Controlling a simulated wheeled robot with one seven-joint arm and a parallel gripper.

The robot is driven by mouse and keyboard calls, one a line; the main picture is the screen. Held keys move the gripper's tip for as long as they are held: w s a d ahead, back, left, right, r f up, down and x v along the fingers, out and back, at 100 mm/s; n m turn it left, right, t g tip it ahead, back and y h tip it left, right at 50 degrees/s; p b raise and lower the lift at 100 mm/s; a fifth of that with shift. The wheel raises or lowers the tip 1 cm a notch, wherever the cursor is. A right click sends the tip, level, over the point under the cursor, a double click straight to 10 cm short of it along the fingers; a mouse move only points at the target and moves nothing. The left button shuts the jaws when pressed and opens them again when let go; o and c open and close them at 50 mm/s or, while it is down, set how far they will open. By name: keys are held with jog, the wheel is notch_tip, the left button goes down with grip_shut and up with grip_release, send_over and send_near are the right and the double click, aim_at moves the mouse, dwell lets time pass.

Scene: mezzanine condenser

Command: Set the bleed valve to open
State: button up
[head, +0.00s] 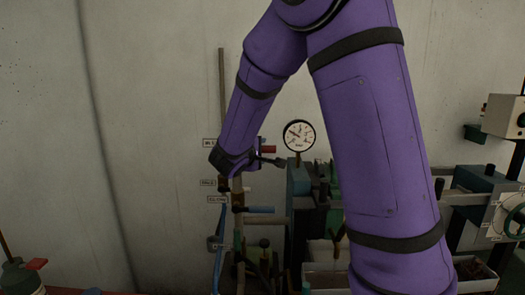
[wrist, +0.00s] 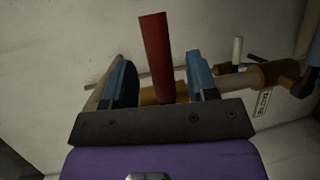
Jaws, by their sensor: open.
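A red lever handle (wrist: 155,55) on a brass valve body (wrist: 180,91) stands between the two blue fingers of my open gripper (wrist: 160,78) in the wrist view. Gaps show on both sides, and I cannot see the fingers touching it. A small label (wrist: 262,103) in the wrist view seems to read BLEED. The handle's setting cannot be read for sure.
Below my gripper, a blue lever (head: 261,209) sticks out from the upright pipe. A round gauge (head: 298,135) stands close on the right, above dark machinery (head: 303,205). Small labels (head: 209,183) lie left of the pipe. The wall at left is bare.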

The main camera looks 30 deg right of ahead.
jog(key=shift+x, duration=1.5)
grip_shut()
